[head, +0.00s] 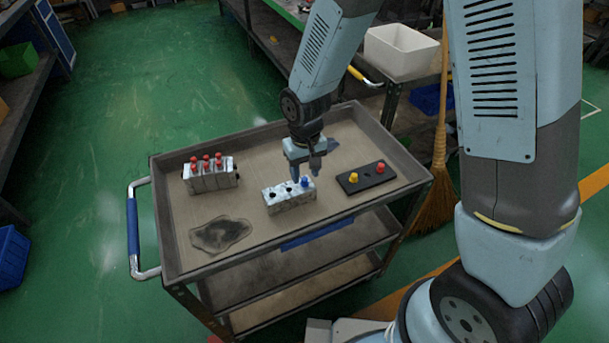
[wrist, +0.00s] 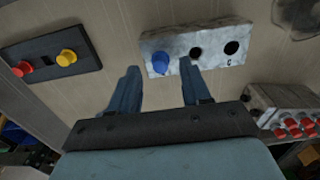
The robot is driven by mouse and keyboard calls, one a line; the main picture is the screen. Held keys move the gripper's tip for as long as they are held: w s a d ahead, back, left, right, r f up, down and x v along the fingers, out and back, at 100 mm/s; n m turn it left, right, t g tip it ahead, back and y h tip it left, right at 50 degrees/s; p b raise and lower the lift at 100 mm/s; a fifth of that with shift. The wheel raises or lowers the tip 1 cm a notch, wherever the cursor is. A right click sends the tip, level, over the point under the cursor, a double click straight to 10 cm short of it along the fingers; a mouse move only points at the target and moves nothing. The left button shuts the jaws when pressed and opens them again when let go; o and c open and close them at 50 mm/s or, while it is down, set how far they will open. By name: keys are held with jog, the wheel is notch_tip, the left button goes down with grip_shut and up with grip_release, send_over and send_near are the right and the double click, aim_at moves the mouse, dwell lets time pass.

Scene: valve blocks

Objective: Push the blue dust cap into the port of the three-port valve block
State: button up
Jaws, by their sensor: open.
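The three-port valve block (head: 282,203) is a pale grey, mottled block near the middle of the cart top. The blue dust cap (head: 305,182) stands at its right-end port in the head view; I cannot tell how deep it sits. In the wrist view the blue cap (wrist: 160,64) is at the block's left end, and two dark open ports (wrist: 231,47) lie to its right, one marked C. My gripper (head: 306,168) is above that end, pointing down. In the wrist view its fingers are apart, with the cap showing between and beyond their tips.
A black holder (head: 351,187) with a yellow cap (head: 353,177) and a red cap (head: 380,168) lies to the right, its middle slot empty. Another block (head: 210,182) with several red caps stands left. A dark stain (head: 220,235) marks the front left. The cart has raised rims (head: 165,215).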

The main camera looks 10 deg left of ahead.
notch_tip(320, 180, up, 12)
jog(key=w+d+r+m+t, duration=0.1)
jog(key=d+r, duration=0.7)
jog(key=d, duration=0.1)
jog(key=s+d+r+m+t, duration=0.2)
jog(key=s+d+r, duration=0.4)
jog(key=d, duration=0.4)
jog(key=s+d+r+m+t, duration=0.2)
jog(key=s+d+r, duration=0.3)
jog(key=d, duration=0.6)
notch_tip(320, 180, up, 2)
jog(key=shift+s+r+m+t, duration=0.1)
jog(key=shift+s+m+t, duration=0.25)
jog(key=shift+m, duration=0.25)
